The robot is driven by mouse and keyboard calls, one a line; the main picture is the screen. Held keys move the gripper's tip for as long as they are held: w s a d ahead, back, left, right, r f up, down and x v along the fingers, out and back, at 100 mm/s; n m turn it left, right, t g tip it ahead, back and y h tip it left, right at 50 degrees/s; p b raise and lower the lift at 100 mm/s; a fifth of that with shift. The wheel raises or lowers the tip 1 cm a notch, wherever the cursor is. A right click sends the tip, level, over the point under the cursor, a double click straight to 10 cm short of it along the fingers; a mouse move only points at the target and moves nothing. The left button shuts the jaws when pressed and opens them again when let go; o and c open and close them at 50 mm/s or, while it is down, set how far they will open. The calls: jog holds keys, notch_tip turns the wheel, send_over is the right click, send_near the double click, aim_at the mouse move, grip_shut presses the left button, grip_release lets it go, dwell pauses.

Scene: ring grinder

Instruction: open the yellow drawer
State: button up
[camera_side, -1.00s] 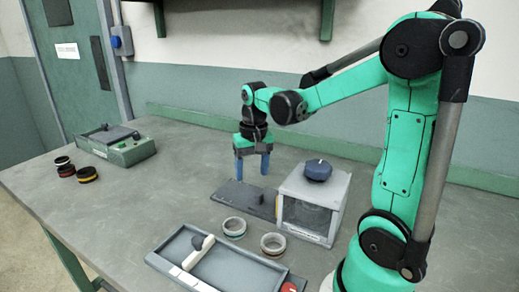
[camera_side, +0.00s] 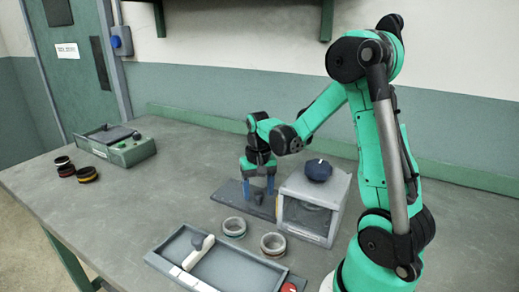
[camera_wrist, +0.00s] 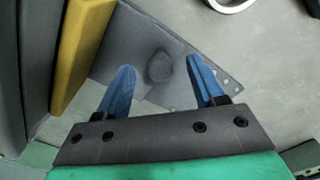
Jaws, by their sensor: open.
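A yellow panel (camera_wrist: 82,48), likely the drawer's front, stands along the side of a grey box at the left of the wrist view.
Two rings (camera_side: 234,227) (camera_side: 273,244) stand before the box. A shallow grey tray (camera_side: 228,278) with a white-handled slider lies at the front. A green-grey unit (camera_side: 128,151) and several dark rings (camera_side: 87,174) are at the far left. The middle left of the table is clear.

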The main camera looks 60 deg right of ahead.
grip_shut()
dwell(1.3)
